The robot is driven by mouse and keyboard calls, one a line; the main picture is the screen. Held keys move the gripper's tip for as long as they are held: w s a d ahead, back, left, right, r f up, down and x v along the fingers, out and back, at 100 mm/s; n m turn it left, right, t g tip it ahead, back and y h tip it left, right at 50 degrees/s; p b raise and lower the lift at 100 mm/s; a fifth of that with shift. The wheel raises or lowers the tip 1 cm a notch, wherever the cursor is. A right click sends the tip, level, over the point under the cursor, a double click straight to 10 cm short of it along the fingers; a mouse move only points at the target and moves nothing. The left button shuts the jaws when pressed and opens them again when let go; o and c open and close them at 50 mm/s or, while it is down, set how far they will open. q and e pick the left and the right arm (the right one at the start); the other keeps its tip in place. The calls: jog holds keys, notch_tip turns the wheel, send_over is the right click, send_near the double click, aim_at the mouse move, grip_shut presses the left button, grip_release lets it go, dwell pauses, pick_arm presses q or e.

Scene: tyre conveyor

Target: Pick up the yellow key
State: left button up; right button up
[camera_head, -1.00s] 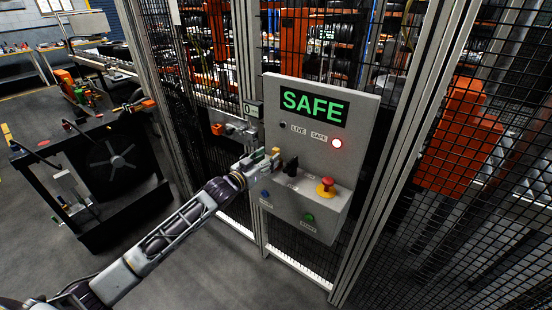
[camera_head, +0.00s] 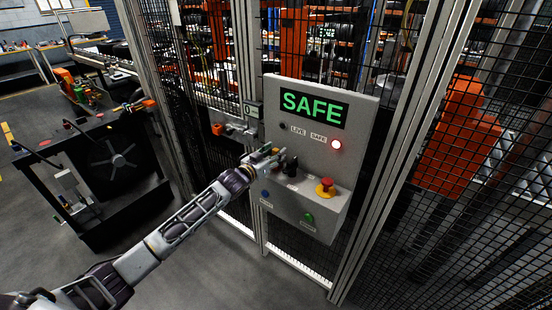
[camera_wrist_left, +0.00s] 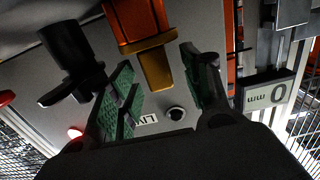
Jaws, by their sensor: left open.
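The yellow key shows in the left wrist view as a gold tab (camera_wrist_left: 156,70) below an orange block with a gold rim. It stands between the two green-padded fingers of my left gripper (camera_wrist_left: 157,62). The fingers are spread apart, with visible gaps on both sides of the tab. In the head view my left gripper (camera_head: 272,157) is at the left part of the grey control panel (camera_head: 315,190), left of a black knob (camera_head: 291,166). There the gripper mostly hides the key. My right gripper is not in view.
The black knob also shows close beside the fingers in the wrist view (camera_wrist_left: 72,55). A red and yellow emergency button (camera_head: 325,188), blue button (camera_head: 265,193) and green button (camera_head: 308,217) sit on the panel. Mesh fencing (camera_head: 480,150) stands behind.

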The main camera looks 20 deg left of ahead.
pick_arm(q)
jog(key=shift+c, duration=0.5)
grip_shut()
jog(key=shift+r, duration=0.1)
jog(key=shift+r+b, duration=0.55)
jog(key=shift+r, duration=4.4)
